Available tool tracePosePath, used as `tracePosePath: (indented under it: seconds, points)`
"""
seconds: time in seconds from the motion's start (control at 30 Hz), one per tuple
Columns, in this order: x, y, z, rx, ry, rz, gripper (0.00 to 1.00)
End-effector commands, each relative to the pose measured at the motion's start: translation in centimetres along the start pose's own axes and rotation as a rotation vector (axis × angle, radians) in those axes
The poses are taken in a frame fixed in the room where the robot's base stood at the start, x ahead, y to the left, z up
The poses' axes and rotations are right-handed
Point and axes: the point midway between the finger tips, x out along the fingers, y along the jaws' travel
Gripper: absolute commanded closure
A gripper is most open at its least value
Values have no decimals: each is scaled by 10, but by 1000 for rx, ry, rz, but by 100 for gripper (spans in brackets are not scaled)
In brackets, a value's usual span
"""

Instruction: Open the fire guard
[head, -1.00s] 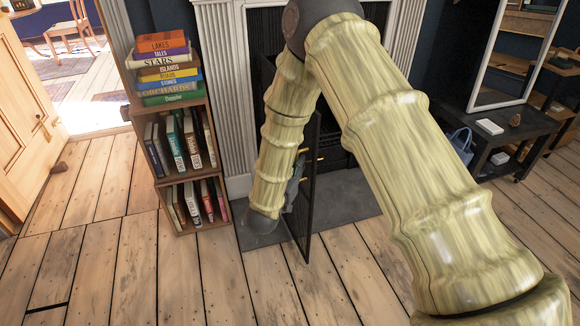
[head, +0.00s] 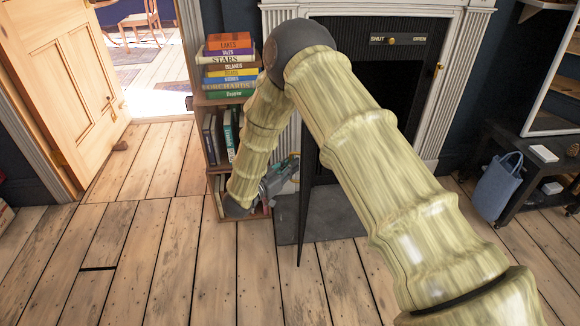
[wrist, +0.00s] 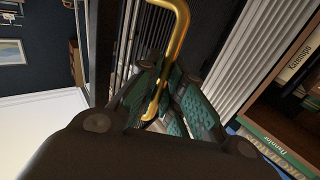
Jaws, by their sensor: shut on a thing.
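The fire guard (head: 308,190) is a dark panel, seen nearly edge-on in the head view. It stands swung out from the fireplace (head: 394,90), over the hearth slab. My gripper (head: 279,178) is on the panel's left side, low down, in front of the bookcase's right edge. In the wrist view, my gripper's green-padded fingers (wrist: 160,95) are shut on a bent brass handle (wrist: 181,28). A dark frame bar of the guard (wrist: 103,50) runs beside it there. My arm hides part of the guard and the fireplace opening.
A small bookcase (head: 211,172) with stacked and upright books stands close to my gripper and wrist. A blue bag (head: 497,188) and a dark low table (head: 530,165) are at right. An open wooden door (head: 60,85) is at left. The front floor is clear.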

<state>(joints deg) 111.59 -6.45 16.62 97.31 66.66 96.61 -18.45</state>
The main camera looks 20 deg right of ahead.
Motion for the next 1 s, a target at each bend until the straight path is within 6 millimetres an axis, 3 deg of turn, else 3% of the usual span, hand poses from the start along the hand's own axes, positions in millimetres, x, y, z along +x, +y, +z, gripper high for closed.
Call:
tracePosePath:
  seconds: [0.27, 0.3, 0.4, 0.77, 1.0]
  points:
    - [2, 0, -1, 0, 2, 1, 100]
    - [2, 0, -1, 0, 2, 1, 88]
    - [1, -1, -1, 1, 2, 0, 70]
    - [-2, -2, 0, 1, 1, -3, 69]
    - [-27, -2, 0, 1, 0, -5, 69]
